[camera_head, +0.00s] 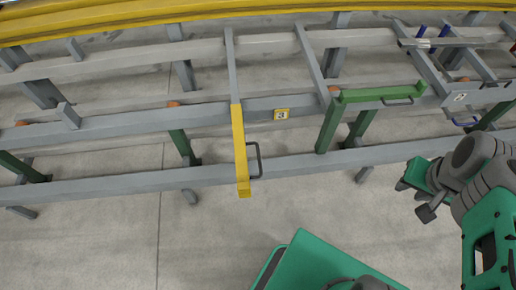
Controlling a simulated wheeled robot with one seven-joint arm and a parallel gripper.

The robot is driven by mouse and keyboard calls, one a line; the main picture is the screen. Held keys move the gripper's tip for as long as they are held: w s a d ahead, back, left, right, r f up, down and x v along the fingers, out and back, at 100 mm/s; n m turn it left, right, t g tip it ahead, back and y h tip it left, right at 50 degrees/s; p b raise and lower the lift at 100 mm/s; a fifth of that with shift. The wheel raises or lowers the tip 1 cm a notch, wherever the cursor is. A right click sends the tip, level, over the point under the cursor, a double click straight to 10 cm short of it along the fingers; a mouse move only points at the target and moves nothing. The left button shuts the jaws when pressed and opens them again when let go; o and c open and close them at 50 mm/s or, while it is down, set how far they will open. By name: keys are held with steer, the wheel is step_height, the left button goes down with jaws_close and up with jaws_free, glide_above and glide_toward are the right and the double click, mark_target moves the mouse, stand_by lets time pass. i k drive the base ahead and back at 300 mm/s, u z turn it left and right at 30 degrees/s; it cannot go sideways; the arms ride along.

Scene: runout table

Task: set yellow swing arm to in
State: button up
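The yellow swing arm (240,150) is a straight bar in the middle of the runout table. It extends toward me from the middle rail, across the front rail, and its near end sticks out past that rail. A dark looped handle (258,160) is on its right side. My gripper (415,200) is at the right, in front of the front rail, well away from the yellow arm and touching nothing I can see. Its two dark fingertips appear apart with nothing between them.
A green swing arm (383,93) with a handle lies along the table at the right. Yellow beams (130,15) run along the back. The floor (200,245) in front is mostly clear.

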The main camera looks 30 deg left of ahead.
mark_target(243, 184)
steer(key=z, duration=0.1)
steer(key=i, duration=0.6)
steer(key=u, duration=2.35)
steer(key=k, duration=0.4)
steer(key=u, duration=0.9)
steer(key=i, duration=0.55)
steer(key=z, duration=1.25)
